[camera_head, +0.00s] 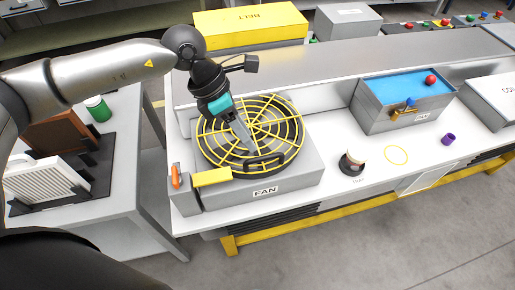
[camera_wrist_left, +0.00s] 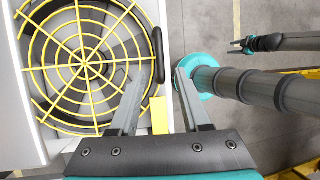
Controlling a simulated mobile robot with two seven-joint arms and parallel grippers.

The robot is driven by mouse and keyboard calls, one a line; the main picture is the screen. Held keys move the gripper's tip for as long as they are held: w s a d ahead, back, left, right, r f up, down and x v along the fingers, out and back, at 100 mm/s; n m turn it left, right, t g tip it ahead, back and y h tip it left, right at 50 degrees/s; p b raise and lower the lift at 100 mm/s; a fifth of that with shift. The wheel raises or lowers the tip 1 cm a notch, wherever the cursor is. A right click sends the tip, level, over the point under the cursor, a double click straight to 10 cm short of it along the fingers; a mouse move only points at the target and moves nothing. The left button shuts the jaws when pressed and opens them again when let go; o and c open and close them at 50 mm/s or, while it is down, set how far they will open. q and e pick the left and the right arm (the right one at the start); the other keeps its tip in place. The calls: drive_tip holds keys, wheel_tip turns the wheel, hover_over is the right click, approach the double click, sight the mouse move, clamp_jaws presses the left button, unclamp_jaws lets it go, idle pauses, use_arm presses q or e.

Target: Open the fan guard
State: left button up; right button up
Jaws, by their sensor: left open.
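The fan guard (camera_head: 284,112) is a round yellow wire grille with a black rim, lying flat over the dark fan on a grey box labelled FAN (camera_head: 300,180). It also fills the left of the left wrist view (camera_wrist_left: 85,62). Its black handle (camera_head: 265,162) is at the front rim; in the left wrist view the handle (camera_wrist_left: 157,55) appears just beyond the gap between the fingertips. My left gripper (camera_head: 244,138) is open and empty above the guard, pointing down. My right gripper (camera_wrist_left: 240,45) appears small in the left wrist view; its opening is unclear.
A yellow bar (camera_head: 212,177) and an orange lever (camera_head: 176,176) are at the box's front left. A small dark-based item (camera_head: 351,162), a yellow ring (camera_head: 397,155) and a grey bin with blue inside (camera_head: 405,105) are to the right. A yellow BELT box (camera_head: 250,25) stands behind.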

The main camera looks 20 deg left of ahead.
sight(261, 157)
use_arm(q)
drive_tip(key=x, duration=0.6)
drive_tip(key=shift+d+f, duration=0.1)
drive_tip(key=shift+c, duration=0.2)
clamp_jaws()
idle(1.1)
